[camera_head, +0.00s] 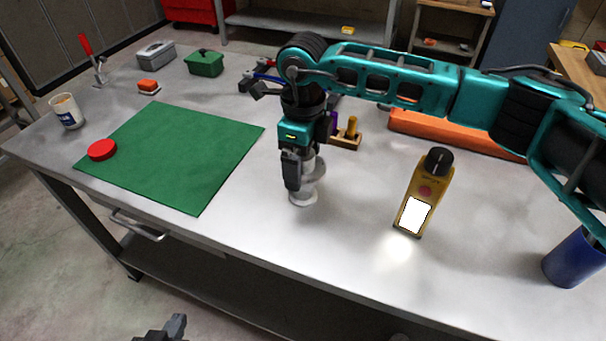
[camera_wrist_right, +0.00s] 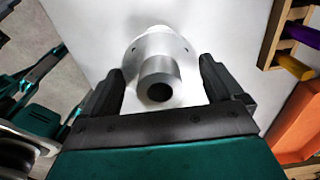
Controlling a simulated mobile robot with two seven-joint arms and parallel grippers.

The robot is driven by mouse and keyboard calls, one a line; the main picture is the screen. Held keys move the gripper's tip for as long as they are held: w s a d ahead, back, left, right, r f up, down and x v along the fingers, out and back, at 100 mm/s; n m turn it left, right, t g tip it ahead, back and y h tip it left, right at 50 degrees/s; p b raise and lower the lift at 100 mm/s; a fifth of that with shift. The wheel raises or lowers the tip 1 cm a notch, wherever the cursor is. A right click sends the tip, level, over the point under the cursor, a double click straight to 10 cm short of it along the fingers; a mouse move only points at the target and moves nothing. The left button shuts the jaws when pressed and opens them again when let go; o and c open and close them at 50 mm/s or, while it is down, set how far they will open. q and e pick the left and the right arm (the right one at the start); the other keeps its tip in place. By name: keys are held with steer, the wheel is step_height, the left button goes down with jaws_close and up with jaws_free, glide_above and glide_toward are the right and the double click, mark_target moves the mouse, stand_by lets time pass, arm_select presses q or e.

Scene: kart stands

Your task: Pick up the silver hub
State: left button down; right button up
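The silver hub (camera_head: 304,196) stands on the grey workbench, its round flange at the bottom, partly hidden behind my right gripper (camera_head: 297,174). In the right wrist view the hub (camera_wrist_right: 161,68) shows its pale flange and a hollow cylinder pointing toward the camera. My right gripper (camera_wrist_right: 157,85) is open, with one finger on each side of the hub's cylinder and visible gaps. My left gripper (camera_head: 168,330) shows only in part at the bottom edge of the head view, away from the bench; its opening is not clear.
A green mat (camera_head: 180,155) with a red disc (camera_head: 102,149) lies left. A yellow device (camera_head: 427,190) with a lit panel stands right of the hub. A wooden peg block (camera_head: 347,138) and an orange item (camera_head: 450,133) lie behind. The bench front near the hub is clear.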

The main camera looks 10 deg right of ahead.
steer(key=shift+r, duration=0.1)
steer(key=c, duration=0.9)
